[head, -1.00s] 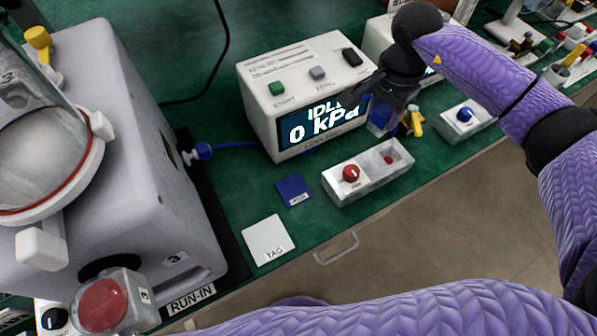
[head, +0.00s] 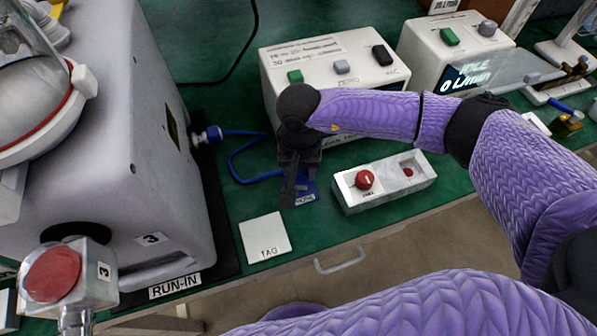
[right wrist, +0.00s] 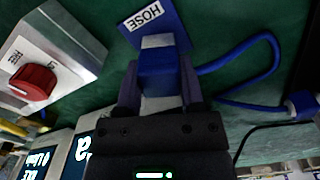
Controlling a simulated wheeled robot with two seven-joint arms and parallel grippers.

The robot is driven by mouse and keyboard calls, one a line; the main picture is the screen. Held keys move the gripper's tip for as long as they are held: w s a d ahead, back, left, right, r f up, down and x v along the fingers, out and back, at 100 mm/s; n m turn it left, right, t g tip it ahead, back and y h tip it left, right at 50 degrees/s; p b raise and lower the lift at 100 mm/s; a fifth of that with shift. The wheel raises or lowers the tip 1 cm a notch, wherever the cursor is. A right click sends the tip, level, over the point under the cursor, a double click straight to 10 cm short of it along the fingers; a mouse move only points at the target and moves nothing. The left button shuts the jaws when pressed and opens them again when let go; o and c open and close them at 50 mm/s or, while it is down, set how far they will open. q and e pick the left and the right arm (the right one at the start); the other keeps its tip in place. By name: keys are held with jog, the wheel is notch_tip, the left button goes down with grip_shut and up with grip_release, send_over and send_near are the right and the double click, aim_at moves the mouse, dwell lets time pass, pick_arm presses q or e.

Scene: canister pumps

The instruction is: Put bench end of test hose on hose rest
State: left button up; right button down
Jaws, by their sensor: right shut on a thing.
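My right gripper (head: 291,192) points down at the hose rest, a flat blue pad marked HOSE (head: 307,194). In the right wrist view the gripper (right wrist: 158,92) is shut on the blue bench end of the test hose (right wrist: 157,68). The labelled part of the hose rest (right wrist: 150,18) shows just beyond that end. I cannot tell whether they touch. The blue hose (head: 238,164) loops left to a fitting (head: 208,135) on the grey RUN-IN machine. In the head view the gripper mostly hides the held end. My left gripper is out of view.
A white TAG pad (head: 265,238) lies left of the hose rest. A grey box with a red knob (head: 384,182) stands close on its right. A white meter (head: 325,60) stands behind, partly hidden by my arm. The table's front edge is near.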

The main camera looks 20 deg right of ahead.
jog(key=shift+f, duration=0.25)
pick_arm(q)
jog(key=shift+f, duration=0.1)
pick_arm(e)
jog(key=shift+f, duration=0.2)
jog(key=shift+c, duration=1)
grip_release()
jog(key=shift+r, duration=0.1)
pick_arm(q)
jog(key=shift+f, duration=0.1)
pick_arm(e)
jog(key=shift+r, duration=0.25)
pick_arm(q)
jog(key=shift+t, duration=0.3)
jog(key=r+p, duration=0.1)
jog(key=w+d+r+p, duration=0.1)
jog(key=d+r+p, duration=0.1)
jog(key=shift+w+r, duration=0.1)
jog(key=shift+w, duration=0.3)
pick_arm(e)
notch_tip(320, 180, up, 12)
